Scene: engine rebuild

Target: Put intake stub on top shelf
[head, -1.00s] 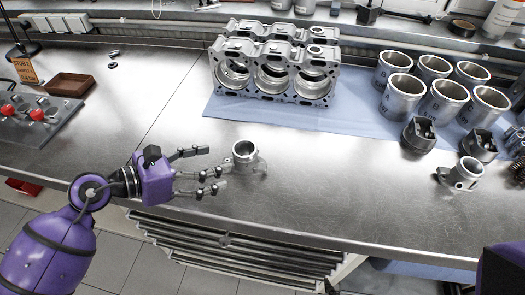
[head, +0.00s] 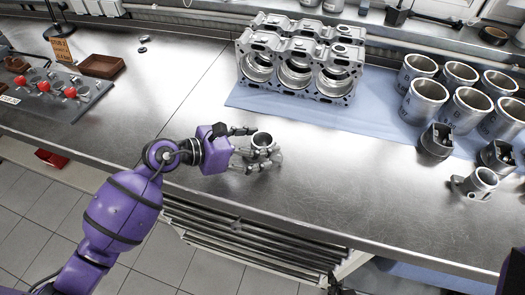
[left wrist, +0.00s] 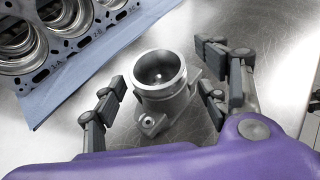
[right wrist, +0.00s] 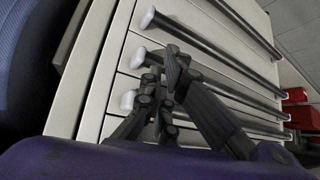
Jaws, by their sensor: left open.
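The intake stub, a short grey metal cylinder with a flanged foot (head: 262,140), stands upright on the steel bench. In the left wrist view the stub (left wrist: 160,85) sits between the spread fingers of my left gripper (left wrist: 160,95), with a visible gap on both sides. My left gripper also shows in the head view (head: 258,158), open around the stub, low over the bench. My right gripper (right wrist: 160,85) is low in front of grey drawers with bar handles. Its fingers overlap in view, and I cannot tell whether they are shut. A raised shelf (head: 215,12) runs along the back.
An engine block (head: 300,65) stands on a blue cloth (head: 385,125) behind the stub. Several cylinder liners (head: 420,100) and a similar flanged part (head: 478,184) are at right. The front middle bench is clear.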

